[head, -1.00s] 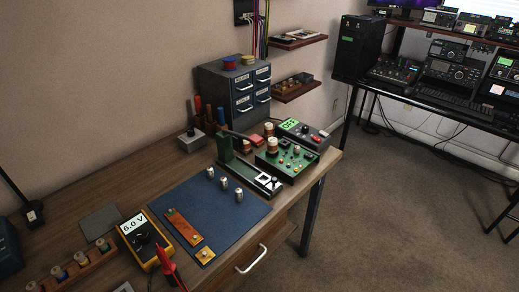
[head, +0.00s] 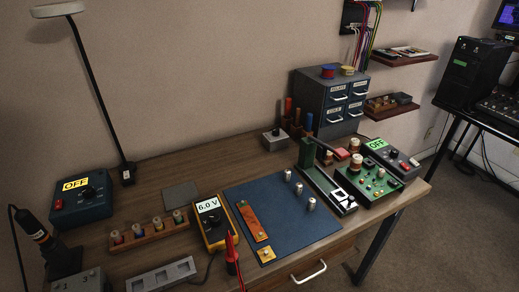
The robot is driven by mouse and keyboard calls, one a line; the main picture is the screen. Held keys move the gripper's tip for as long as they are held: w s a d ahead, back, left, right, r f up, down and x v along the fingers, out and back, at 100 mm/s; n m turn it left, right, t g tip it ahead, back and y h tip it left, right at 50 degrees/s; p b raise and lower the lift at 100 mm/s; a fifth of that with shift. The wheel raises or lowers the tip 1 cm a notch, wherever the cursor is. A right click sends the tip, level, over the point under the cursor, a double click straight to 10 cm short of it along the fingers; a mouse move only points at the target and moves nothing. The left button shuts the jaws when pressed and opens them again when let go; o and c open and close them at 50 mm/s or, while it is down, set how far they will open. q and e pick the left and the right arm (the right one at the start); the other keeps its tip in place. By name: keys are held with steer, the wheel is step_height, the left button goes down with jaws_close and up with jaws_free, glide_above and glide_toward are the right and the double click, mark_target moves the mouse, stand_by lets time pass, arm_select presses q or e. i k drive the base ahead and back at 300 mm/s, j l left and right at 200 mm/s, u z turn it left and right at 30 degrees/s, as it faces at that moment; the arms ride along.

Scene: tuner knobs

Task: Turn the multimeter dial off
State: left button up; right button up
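The multimeter (head: 213,222) is yellow with a dark face and lies on the wooden workbench (head: 160,195), left of the blue mat. Its display (head: 208,205) reads 6.0 V. A black round dial (head: 213,219) sits below the display; its pointer is too small to read. Neither of my grippers shows in the head view.
The blue mat (head: 300,221) holds copper strips and small metal cylinders. Left of the multimeter are a rack of spools (head: 150,231) and a teal box (head: 82,202) reading OFF. A lamp (head: 95,90) rises behind. A green circuit board (head: 372,184) stands at right.

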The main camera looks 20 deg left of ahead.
mark_target(215, 219)
steer(key=i+j+u, duration=0.1)
steer(key=u, duration=0.95)
